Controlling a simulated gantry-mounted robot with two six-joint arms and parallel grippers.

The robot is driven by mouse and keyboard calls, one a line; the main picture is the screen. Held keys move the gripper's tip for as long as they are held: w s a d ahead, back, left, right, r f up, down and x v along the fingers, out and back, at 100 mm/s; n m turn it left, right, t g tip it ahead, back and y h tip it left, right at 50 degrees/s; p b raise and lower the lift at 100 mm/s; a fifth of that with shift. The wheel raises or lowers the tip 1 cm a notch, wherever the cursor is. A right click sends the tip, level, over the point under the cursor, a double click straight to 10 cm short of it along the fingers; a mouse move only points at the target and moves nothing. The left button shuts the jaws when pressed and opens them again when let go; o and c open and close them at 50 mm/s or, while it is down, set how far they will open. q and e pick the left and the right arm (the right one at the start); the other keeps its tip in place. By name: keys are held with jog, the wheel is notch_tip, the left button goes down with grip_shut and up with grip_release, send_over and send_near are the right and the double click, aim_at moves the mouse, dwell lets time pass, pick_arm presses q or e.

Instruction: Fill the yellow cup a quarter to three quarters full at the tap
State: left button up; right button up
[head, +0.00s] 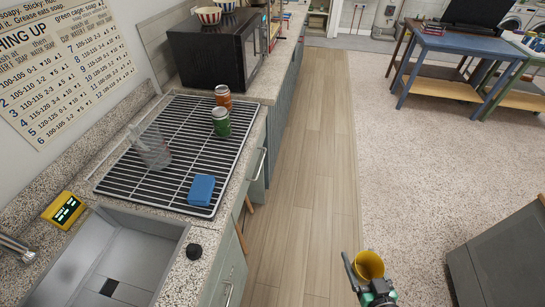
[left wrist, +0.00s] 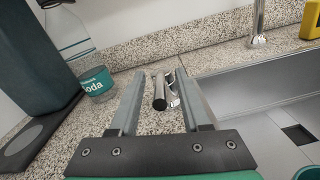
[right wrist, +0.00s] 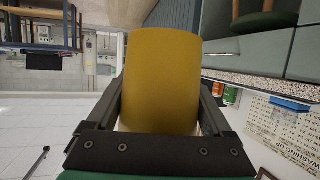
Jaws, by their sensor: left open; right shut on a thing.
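The yellow cup (head: 369,264) is at the lower right of the head view, its mouth up; I see no water in it. My right gripper (head: 368,277) is shut on it, out over the floor, well right of the sink. In the right wrist view the cup (right wrist: 162,80) fills the space between the fingers. The tap (head: 17,248) is at the left edge of the head view by the sink (head: 128,245); it also shows in the left wrist view (left wrist: 258,28). My left gripper (left wrist: 160,75) is open over the counter, with a chrome cylindrical part (left wrist: 160,95) seen between its fingers.
A yellow device (head: 66,210) stands behind the sink. A soda tub (left wrist: 97,83) is left of my left gripper.

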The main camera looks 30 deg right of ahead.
pick_arm(q)
jog(key=shift+w+a, duration=0.5)
jog(key=shift+a, duration=0.05)
jog(key=shift+c, duration=0.3)
grip_shut()
dwell(0.8)
